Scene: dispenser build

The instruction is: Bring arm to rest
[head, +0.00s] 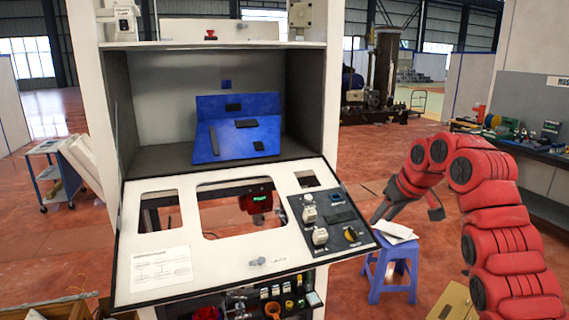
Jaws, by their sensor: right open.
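My right arm, red with black joint caps, comes in from the right and bends over at the top. My right gripper (406,214) hangs beside the right edge of the dispenser's panel, above a blue stool. Its dark fingers are spread apart with nothing between them.
The white dispenser cabinet (84,100) has a tilted white front panel (222,262) with cut-outs and a dark control plate (335,225). A blue angled part (210,115) sits inside. The blue stool (389,270) holds papers (396,231). A workbench (535,148) stands right, a cart (48,173) left.

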